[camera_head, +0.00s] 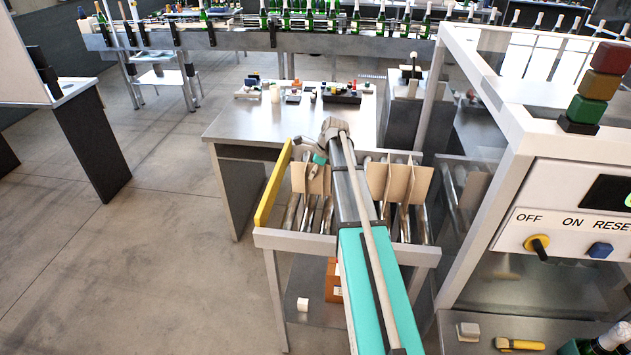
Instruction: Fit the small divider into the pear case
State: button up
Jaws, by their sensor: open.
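More upright card (299,178) shows left of my arm. I cannot tell which piece is the small divider. No case that I can identify by a pear mark shows. My arm reaches over the middle of the bin and hides part of it. My gripper (312,172) points down by the card on the left side of the bin, below the teal wrist ring. It is open, though its fingers are small and hard to make out. Contact with the card cannot be judged.
A metal table (240,123) with small parts stands behind. A control panel (572,240) and white frame bound the right. Open floor lies left.

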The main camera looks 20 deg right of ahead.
jog(key=shift+c, duration=0.2)
grip_shut()
jog(key=shift+r, duration=0.2)
jog(key=s+r+p, duration=1.2)
jog(key=s+p, duration=0.1)
jog(key=s, duration=0.1)
jog(key=shift+d+r, duration=0.3)
jog(key=shift+d, duration=0.15)
dwell(0.8)
